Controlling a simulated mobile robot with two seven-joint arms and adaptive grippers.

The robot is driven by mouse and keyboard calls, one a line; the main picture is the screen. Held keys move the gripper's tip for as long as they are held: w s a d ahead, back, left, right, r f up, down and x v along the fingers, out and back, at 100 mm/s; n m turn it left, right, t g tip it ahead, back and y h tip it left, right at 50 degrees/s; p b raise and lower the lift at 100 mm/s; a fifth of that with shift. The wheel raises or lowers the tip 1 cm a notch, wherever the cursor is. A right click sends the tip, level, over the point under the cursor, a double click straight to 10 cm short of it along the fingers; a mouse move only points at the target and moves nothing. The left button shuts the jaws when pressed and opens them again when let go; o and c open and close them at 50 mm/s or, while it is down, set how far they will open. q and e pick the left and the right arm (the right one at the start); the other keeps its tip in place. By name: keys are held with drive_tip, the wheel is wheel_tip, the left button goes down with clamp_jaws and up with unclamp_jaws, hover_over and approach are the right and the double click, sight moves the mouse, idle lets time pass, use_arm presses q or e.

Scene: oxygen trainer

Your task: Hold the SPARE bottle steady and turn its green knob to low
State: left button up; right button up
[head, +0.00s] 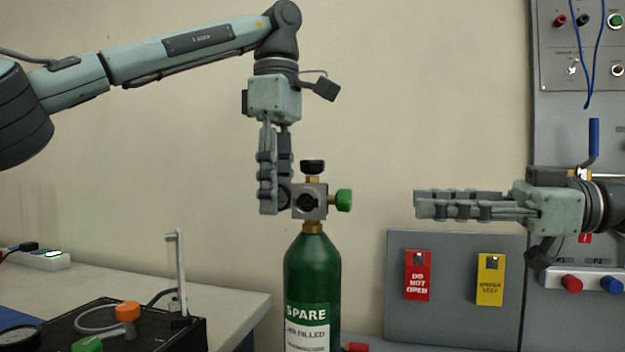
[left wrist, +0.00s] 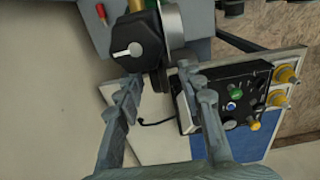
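The green SPARE bottle (head: 312,262) stands upright, with a label on its front. On its neck is a grey metal valve block (head: 315,190) with a black knob on top. The green knob (head: 344,200) sticks out to the right. My left gripper (head: 275,208) points down just left of the valve block. In the left wrist view its fingers (left wrist: 160,78) are spread, with a black knob with a white pointer (left wrist: 128,48) near their tips. I cannot tell if they touch the valve. My right gripper (head: 416,205) points left, apart from the green knob; its finger gap is unclear.
A grey panel with a red tag (head: 418,276) and a yellow tag (head: 490,280) is behind, below the right gripper. A black box with an orange knob (head: 128,311) is at lower left on the bench (head: 225,297). A control panel stands at the right.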

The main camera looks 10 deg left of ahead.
use_arm(q)
wheel_tip(320, 180, down, 5)
drive_tip(key=shift+r, duration=0.1)
idle(0.3)
clamp_jaws()
idle(0.5)
